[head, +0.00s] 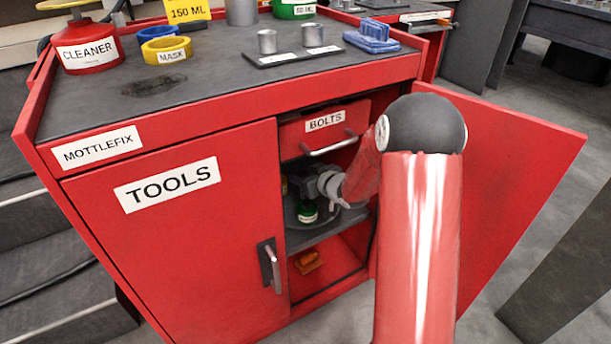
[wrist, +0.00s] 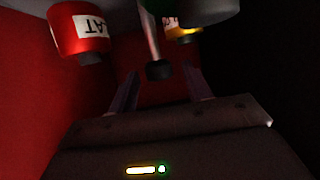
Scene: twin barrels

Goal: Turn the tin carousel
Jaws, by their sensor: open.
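The tin carousel (head: 332,219) is a grey round plate on the shelf inside the open right side of the red cabinet. A green tin (head: 307,213) stands on it, partly hidden by my gripper. My gripper (head: 298,188) is inside the cabinet, above the carousel. In the wrist view, my gripper (wrist: 161,72) is open, with its two fingers apart. A dark knob on a pale post (wrist: 158,70) shows between the fingertips; I cannot tell if they touch it. A red tin (wrist: 82,32) and a yellow tin (wrist: 184,32) appear upside down at the top.
The open cabinet door (head: 520,170) stands to the right of my arm. A BOLTS drawer (head: 325,125) is just above my gripper. An orange object (head: 308,262) lies on the lower level. The TOOLS door (head: 180,235) is closed. Several items stand on the cabinet top.

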